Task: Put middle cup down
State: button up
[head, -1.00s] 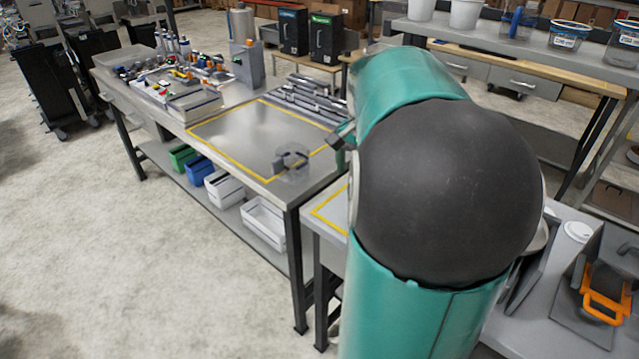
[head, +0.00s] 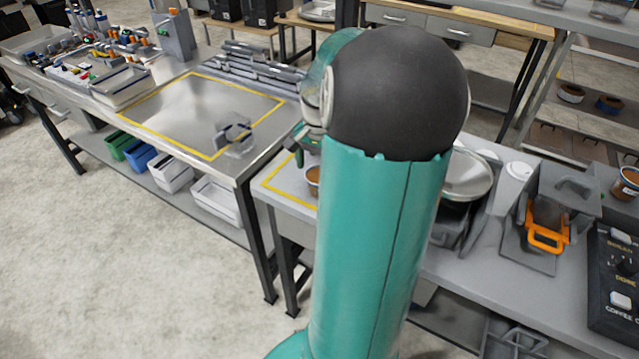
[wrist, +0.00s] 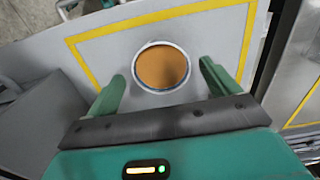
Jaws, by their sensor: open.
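A cup with brown contents and a pale rim (wrist: 161,67) appears from above in the wrist view, inside a yellow outline (wrist: 88,65) on a grey surface. My gripper (wrist: 160,72) is open, with one green finger on each side of the cup and gaps showing between fingers and rim. In the head view the cup (head: 313,178) shows at the left edge of my arm, on the grey table (head: 275,192) with the yellow outline. My arm hides most of it there, and my fingers are mostly hidden.
A larger yellow-outlined metal table (head: 185,105) stands to the left, with a clear, grey-looking item (head: 237,135) at its corner. On the right are an orange-handled device (head: 546,226), a black control box (head: 615,270) and another brown-filled cup (head: 627,184). Floor at left is free.

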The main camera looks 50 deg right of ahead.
notch_tip(320, 180, down, 3)
jog(key=shift+d+f, duration=0.1)
jog(key=c, duration=1.2)
